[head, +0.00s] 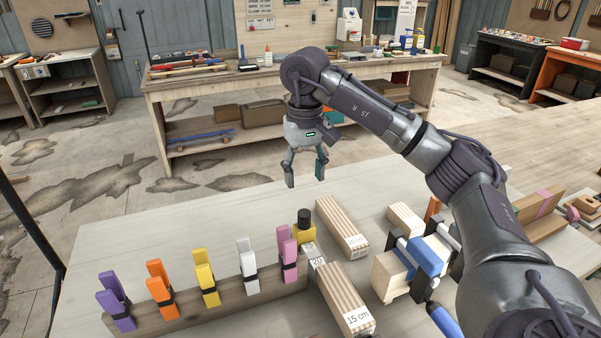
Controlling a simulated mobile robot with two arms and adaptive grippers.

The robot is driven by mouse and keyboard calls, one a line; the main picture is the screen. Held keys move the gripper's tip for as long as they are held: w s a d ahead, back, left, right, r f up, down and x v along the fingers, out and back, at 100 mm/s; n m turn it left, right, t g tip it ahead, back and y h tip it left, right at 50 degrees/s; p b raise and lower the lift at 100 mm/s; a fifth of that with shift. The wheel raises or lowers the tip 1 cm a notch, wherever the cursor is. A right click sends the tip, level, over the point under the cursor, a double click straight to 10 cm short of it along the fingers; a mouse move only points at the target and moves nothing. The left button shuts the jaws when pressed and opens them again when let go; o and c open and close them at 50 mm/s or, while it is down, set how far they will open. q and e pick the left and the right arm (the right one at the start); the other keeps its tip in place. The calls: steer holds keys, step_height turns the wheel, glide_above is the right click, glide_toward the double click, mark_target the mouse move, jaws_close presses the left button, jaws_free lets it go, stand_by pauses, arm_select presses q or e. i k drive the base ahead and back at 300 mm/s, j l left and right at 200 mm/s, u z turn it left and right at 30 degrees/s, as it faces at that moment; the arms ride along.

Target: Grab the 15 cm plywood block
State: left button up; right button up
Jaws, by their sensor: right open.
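The 15 cm plywood block (340,293) lies on the near table. It has striped layers, and its near end carries a "15 cm" label. My right gripper (305,180) is open and empty, fingers pointing down. It hangs above the table's far edge, above and beyond the block and apart from it. A second striped plywood block (338,221) lies beyond, closer to the gripper; its label is too small to read surely. My left gripper does not show.
Left of the blocks, a wooden rail (220,308) holds several coloured clamps. A black-topped yellow item (304,228) stands at its right end. To the right are a blue clamp on wood (428,258) and a shorter block (405,217).

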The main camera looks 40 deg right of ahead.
mark_target(355, 321)
steer(key=k, duration=2)
